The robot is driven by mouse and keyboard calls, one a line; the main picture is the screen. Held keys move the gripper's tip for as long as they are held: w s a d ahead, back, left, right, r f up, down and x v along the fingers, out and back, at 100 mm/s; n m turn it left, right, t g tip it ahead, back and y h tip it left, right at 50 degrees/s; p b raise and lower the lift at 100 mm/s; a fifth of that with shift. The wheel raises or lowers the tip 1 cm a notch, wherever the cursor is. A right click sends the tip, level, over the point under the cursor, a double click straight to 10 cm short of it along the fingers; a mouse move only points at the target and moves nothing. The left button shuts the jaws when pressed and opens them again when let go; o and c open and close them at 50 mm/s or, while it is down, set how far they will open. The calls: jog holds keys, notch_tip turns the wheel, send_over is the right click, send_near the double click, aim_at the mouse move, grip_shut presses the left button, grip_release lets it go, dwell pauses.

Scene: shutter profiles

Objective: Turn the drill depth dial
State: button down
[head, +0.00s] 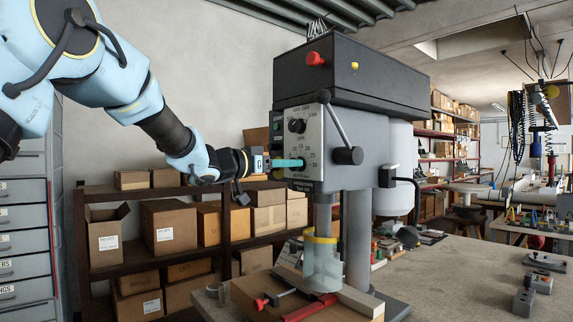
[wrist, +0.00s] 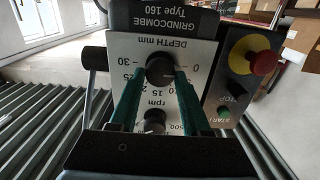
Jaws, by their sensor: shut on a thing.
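The drill press (head: 345,75) stands on the bench, with a light control plate on its front. In the wrist view the plate appears upside down, and the black depth dial (wrist: 160,69) sits under "DEPTH mm", with a scale from 0 to 30 around it. My gripper (head: 301,163) reaches the lower part of the plate from the left. In the wrist view its two teal fingers (wrist: 161,78) are closed on either side of the depth dial. The dial's pointer setting cannot be read clearly. In the head view the fingers hide most of the dial.
The black rpm dial (head: 297,126) is just above the depth dial. A feed lever (head: 340,130) with a black knob is close by on the right. A red stop button (wrist: 264,63) and green start button (wrist: 223,113) sit beside the plate. Boxed shelves (head: 165,262) stand behind.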

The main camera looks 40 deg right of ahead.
jog(key=shift+m, duration=0.3)
jog(key=m+b, duration=0.4)
jog(key=m, duration=0.1)
jog(key=m+b, duration=0.4)
jog(key=m, duration=0.2)
jog(key=shift+s+f, duration=0.15)
dwell(0.5)
jog(key=shift+c, duration=2)
grip_release()
jog(key=a+b, duration=0.3)
jog(key=a, duration=0.7)
jog(key=shift+w+a, duration=0.3)
jog(key=shift+a, duration=0.1)
